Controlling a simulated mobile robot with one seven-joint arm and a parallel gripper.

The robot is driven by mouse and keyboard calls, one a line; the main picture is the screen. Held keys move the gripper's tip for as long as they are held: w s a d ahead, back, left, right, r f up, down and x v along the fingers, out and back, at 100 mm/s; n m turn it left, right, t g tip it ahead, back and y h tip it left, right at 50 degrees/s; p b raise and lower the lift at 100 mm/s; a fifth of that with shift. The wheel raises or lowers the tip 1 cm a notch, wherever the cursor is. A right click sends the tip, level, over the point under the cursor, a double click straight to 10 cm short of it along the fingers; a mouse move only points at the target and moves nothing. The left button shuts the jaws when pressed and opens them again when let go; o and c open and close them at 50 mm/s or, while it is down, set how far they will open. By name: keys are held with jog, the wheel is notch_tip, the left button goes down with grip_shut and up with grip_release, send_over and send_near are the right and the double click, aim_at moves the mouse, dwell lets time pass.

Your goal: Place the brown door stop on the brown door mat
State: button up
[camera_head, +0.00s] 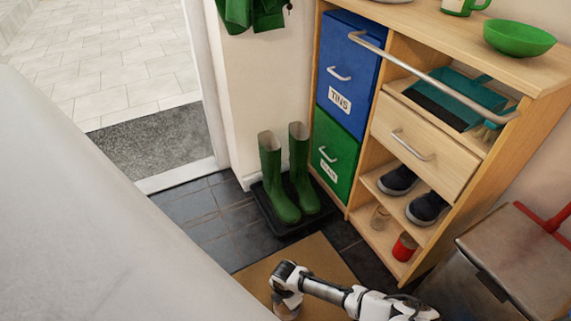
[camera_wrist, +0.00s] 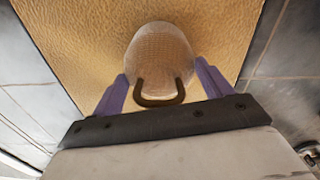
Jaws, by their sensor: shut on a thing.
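The brown door stop (camera_wrist: 160,55) is a pale brown, rounded, woven-looking body with a dark brown loop handle. It sits between the two purple fingers of my gripper (camera_wrist: 160,78), which is shut on it. The brown door mat (camera_wrist: 82,45) fills the wrist view behind the door stop. In the head view the mat (camera_head: 318,258) lies on the dark tiles, and my gripper (camera_head: 286,304) is over its near part, pointing down. Only a small bit of the door stop (camera_head: 288,314) shows there. I cannot tell whether it touches the mat.
Green boots (camera_head: 285,190) stand on a black tray (camera_head: 262,207) beyond the mat. A wooden shelf unit (camera_head: 440,215) with shoes, a red cup (camera_head: 404,248) and a metal rail is at the right. A doorway opens at the left.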

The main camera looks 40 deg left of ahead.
jog(key=shift+f, duration=0.1)
jog(key=o, duration=1.7)
notch_tip(320, 180, up, 12)
jog(key=p, duration=0.4)
jog(key=shift+r, duration=0.2)
